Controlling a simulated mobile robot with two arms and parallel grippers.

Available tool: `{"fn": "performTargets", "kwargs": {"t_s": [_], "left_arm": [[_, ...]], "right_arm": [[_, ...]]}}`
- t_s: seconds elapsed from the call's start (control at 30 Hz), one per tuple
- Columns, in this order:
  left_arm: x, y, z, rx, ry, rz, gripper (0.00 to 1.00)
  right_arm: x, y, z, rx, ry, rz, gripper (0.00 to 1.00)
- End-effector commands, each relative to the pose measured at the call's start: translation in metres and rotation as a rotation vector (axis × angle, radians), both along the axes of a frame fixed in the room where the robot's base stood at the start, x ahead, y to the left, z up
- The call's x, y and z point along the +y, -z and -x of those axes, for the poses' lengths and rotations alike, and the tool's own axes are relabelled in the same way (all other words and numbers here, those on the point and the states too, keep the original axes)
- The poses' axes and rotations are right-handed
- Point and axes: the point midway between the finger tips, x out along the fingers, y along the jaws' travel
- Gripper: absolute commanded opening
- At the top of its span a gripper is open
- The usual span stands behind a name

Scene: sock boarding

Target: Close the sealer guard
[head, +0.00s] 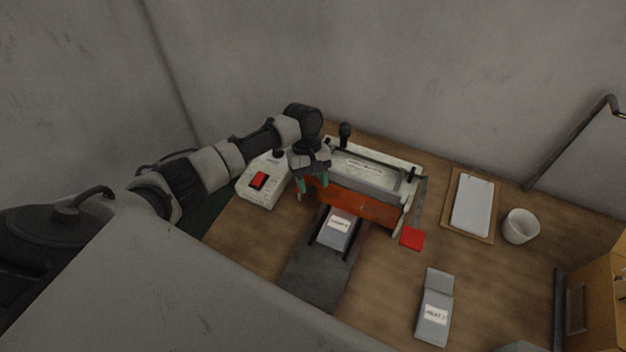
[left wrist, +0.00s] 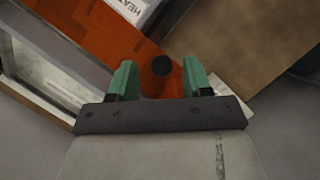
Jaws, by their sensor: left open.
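The sealer (head: 375,168) is a pale machine at the back of the table. Its orange guard (head: 357,207) hangs along the front side, above a grey packet (head: 338,232) with a label. My left gripper (head: 312,190) is open at the left end of the guard. In the left wrist view the green fingertips (left wrist: 160,78) are spread over the orange guard (left wrist: 95,40), with a round dark knob (left wrist: 161,66) between them. I cannot tell whether the fingers touch the knob. My right gripper is not in view.
A control box with a red switch (head: 258,180) stands left of the sealer. A red block (head: 412,238), another grey packet (head: 434,308), a clipboard (head: 472,205) and a white cup (head: 519,226) lie to the right. A cardboard box (head: 597,300) stands at the right edge.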

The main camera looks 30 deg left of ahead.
Motion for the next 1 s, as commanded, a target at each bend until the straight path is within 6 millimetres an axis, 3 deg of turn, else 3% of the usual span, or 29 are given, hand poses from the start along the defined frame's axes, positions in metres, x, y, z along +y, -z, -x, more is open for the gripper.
{"fn": "performTargets", "kwargs": {"t_s": [0.37,0.7,1.0], "left_arm": [[-0.002,0.008,0.002,0.000,0.001,-0.001,0.49],[-0.002,0.007,0.002,-0.001,0.001,0.000,0.01],[-0.002,0.007,0.004,-0.039,0.002,-0.002,0.01]], "right_arm": [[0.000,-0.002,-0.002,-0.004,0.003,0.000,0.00],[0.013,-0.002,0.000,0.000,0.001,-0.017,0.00],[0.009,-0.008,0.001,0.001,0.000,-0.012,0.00]]}}
